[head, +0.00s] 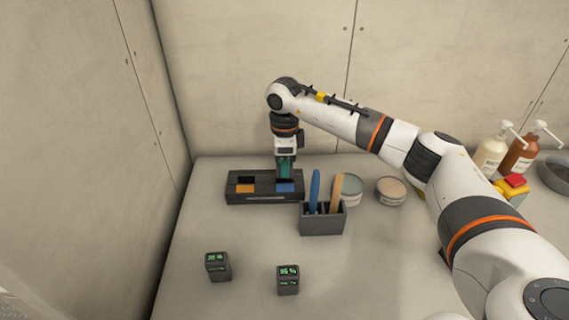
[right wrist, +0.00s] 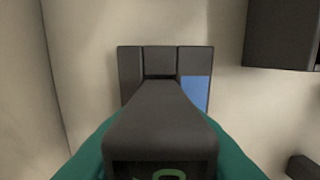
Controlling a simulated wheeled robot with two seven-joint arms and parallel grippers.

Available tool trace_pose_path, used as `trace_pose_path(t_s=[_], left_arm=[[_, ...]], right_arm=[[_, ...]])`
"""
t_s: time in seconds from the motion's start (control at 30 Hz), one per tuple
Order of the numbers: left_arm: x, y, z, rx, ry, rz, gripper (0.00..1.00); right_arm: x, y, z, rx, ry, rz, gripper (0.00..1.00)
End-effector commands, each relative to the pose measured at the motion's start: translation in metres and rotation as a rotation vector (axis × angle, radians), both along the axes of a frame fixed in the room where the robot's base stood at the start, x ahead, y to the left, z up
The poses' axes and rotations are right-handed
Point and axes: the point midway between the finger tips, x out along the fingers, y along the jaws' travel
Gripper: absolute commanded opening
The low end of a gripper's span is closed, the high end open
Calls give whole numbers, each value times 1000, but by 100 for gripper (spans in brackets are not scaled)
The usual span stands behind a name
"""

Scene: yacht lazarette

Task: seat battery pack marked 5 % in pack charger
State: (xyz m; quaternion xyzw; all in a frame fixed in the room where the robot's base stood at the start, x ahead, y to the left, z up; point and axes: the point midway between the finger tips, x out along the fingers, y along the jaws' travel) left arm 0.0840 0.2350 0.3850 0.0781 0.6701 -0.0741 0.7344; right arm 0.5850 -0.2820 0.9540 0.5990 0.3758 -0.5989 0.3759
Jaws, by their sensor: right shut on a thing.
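The pack charger (head: 264,198) is a low black unit near the wall, with an orange patch at left and a blue patch at right. It also shows in the right wrist view (right wrist: 130,66), blue patch at right. My right gripper (head: 285,170) points down over the charger's right half, its teal fingers shut on a dark grey battery pack (right wrist: 160,125). Only part of a green mark shows on that pack, so its charge reading is not legible. Whether the pack touches the charger is hidden. My left gripper is not in view.
Two dark packs with green displays stand in front, one at left (head: 218,266) and one reading about 95 % (head: 288,280). A grey holder (head: 322,222) with blue and tan handled items stands close right of the charger. Tins (head: 391,191) and pump bottles (head: 491,155) are farther right.

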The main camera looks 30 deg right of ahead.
Motion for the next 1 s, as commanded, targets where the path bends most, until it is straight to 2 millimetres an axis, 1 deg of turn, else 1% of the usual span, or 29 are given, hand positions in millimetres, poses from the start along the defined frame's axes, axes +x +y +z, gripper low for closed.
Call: trace_pose_path(t_s=[0.93, 0.97, 1.0], left_arm=[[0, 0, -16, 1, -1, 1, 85], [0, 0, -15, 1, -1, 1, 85], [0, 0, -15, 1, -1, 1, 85]], right_arm=[[0, 0, -24, 0, 0, 0, 0], [0, 0, -23, 0, 0, 0, 30], [0, 0, -23, 0, 1, 0, 37]])
